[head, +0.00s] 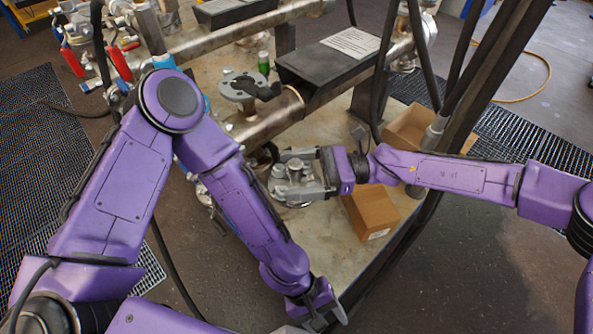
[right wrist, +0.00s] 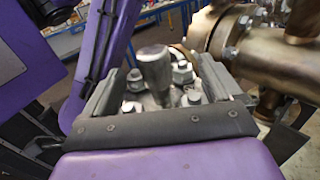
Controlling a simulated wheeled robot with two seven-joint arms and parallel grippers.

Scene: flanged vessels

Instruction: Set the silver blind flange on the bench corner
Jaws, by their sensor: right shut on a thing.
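The silver blind flange (head: 296,196) is a round grey disc with bolts and a central knob, in the middle of the head view. My right gripper (head: 283,173) reaches it from the right and is shut on it, one finger on each side of the raised centre. In the right wrist view the flange's knob (right wrist: 155,70) and bolts stand between the two fingers (right wrist: 158,90). Whether its underside touches the bench (head: 333,232) is hidden. My left gripper (head: 318,308) hangs at the bench's near corner; its jaw gap is unclear.
A cardboard box (head: 370,212) stands just right of the flange, with an open carton (head: 408,128) behind it. A bronze pipe vessel (head: 275,117) lies behind; its flanged end shows in the right wrist view (right wrist: 232,50). Dark posts (head: 490,70) rise at right. Bare bench lies in front.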

